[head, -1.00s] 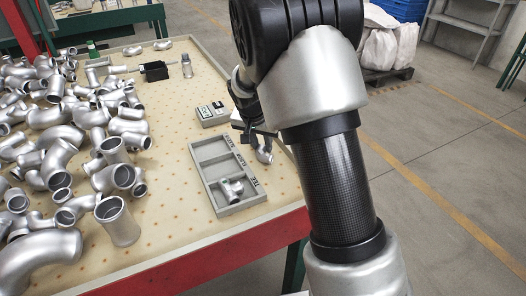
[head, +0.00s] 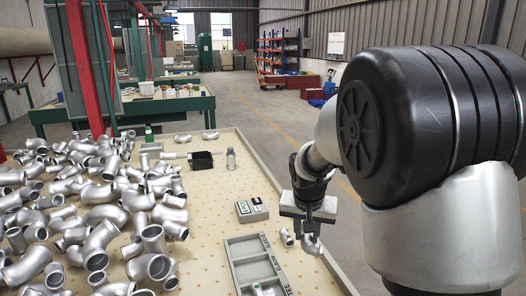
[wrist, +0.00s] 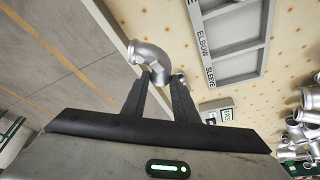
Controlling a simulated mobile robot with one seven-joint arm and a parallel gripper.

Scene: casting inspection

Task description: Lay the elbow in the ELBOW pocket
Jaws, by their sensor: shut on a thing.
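The silver elbow (head: 312,244) hangs from my gripper (head: 308,226), which is shut on it, beyond the right side of the tray. In the wrist view the elbow (wrist: 150,59) sits between the fingertips (wrist: 160,78), its bend pointing away from my palm. The grey tray (head: 231,252) has labelled pockets; the wrist view reads ELBOW and SLEEVE on its rim (wrist: 197,42). The ELBOW pocket (wrist: 232,26) looks empty there. A silver tee (head: 262,290) lies in the nearest pocket, partly cut off by the frame's bottom edge.
A small silver fitting (head: 286,237) lies on the table left of the held elbow. A grey device with a display (head: 252,209) stands behind the tray. A black box (head: 200,160) and a bottle (head: 231,159) are farther back. Many loose fittings (head: 100,210) crowd the left.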

